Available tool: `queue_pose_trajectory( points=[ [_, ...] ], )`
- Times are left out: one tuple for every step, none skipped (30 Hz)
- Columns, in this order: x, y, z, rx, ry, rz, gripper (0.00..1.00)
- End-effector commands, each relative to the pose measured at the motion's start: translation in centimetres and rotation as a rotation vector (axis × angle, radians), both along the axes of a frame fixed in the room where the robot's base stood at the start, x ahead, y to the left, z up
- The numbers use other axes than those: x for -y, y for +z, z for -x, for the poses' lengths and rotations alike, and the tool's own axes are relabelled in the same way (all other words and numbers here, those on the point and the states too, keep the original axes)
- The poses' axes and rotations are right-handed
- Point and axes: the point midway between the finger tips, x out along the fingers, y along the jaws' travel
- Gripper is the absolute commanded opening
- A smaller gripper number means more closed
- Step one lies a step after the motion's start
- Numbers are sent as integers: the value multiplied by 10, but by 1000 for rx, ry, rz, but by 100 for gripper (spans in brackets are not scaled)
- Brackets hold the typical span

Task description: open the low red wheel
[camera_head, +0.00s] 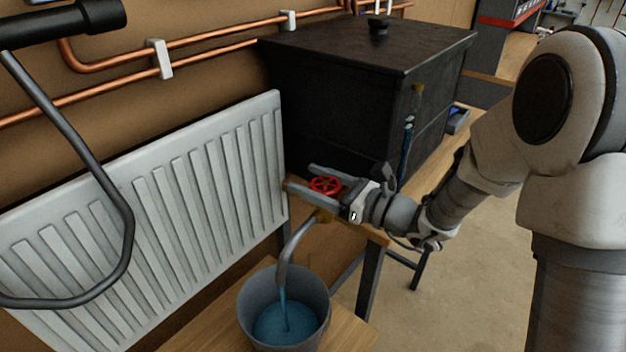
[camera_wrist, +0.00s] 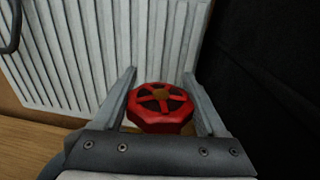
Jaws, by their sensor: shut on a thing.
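The red wheel (camera_head: 325,185) sits on a brass valve at the right end of the radiator, low down. My gripper (camera_head: 318,187) reaches it from the right with one finger on each side of the wheel. In the wrist view the red wheel (camera_wrist: 160,106) lies between the two grey fingers (camera_wrist: 162,85), which are shut on it. A grey spout (camera_head: 290,250) hangs below the valve, and water runs from it into a grey bucket (camera_head: 247,308). Blue water (camera_head: 283,326) stands in the bucket.
The white radiator (camera_head: 200,200) stands at left against the brown wall. A black tank (camera_head: 335,95) stands close behind my gripper. Copper pipes (camera_head: 210,53) run along the wall. A wooden bench (camera_head: 355,228) lies beneath; open floor (camera_head: 450,270) is at right.

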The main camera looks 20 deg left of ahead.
Motion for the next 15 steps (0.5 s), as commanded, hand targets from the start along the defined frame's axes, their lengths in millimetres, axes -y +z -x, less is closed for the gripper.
queue_pose_trajectory(
  points=[
    [0,0,-1,2,30,-3,18],
    [0,0,0,3,49,-2,18],
    [0,1,1,2,76,-3,18],
    [0,1,1,2,94,-3,18],
    [-1,1,2,3,112,-3,18],
    [-1,1,3,2,133,-3,18],
    [-1,1,4,2,147,-3,18],
    [-1,1,4,2,159,-3,18],
    [-1,1,4,2,170,-2,18],
    [-1,1,5,1,178,-1,18],
    [-1,1,5,0,182,-1,18],
    [-1,1,5,0,186,-1,18],
    [-1,1,5,0,188,-1,18],
    [-1,1,5,0,189,-1,18],
    [-1,1,5,-1,189,-1,18]
  ],
)
